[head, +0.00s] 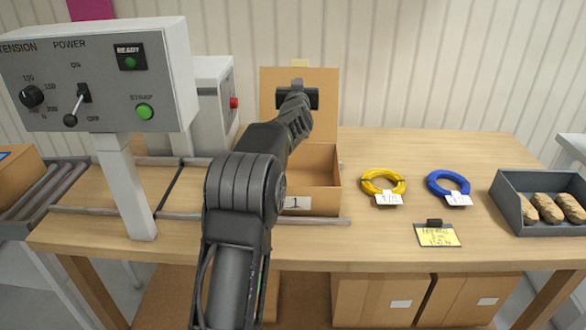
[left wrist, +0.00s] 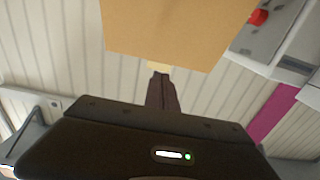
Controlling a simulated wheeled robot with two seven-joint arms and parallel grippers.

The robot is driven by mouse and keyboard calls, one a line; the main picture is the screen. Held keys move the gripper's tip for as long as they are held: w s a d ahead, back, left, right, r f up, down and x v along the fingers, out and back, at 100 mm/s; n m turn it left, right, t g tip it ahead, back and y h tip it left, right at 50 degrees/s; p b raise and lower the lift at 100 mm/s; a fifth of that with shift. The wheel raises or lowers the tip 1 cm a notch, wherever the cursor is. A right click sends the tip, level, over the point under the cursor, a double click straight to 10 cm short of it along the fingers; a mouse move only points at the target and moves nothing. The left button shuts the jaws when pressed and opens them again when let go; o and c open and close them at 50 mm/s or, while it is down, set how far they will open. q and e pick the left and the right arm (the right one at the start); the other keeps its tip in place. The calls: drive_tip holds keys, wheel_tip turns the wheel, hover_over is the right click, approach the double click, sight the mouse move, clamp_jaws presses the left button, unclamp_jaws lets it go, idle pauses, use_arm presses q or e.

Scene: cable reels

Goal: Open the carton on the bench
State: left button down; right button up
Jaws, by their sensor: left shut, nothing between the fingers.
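The carton (head: 318,201) stands on the bench, with a white label marked 1 on its front. Its lid (head: 271,85) is raised at the back, roughly upright, and part of the inside shows. A pale tab (head: 300,62) sticks up from the lid's top edge. My left gripper (head: 297,83) is in front of the lid, near its upper edge, shut and empty. In the left wrist view the shut fingers (left wrist: 161,76) end close to the tab (left wrist: 158,66) on the lid (left wrist: 175,30); I cannot tell whether they touch. My arm hides the carton's left part. My right gripper is not in view.
A grey control box (head: 95,75) on a post stands at the left, beside rollers (head: 35,190). Yellow (head: 383,181) and blue (head: 448,184) cable coils lie right of the carton. A yellow card (head: 437,236) and a grey tray (head: 510,205) are further right. The bench's back right is clear.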

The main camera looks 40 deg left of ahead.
use_arm(q)
drive_tip(key=s+d+r, duration=0.2)
drive_tip(key=s+d, duration=0.2)
drive_tip(key=s, duration=0.2)
drive_tip(key=shift+s+d, duration=0.2)
drive_tip(key=shift+d, duration=0.15)
drive_tip(key=shift+f, duration=0.1)
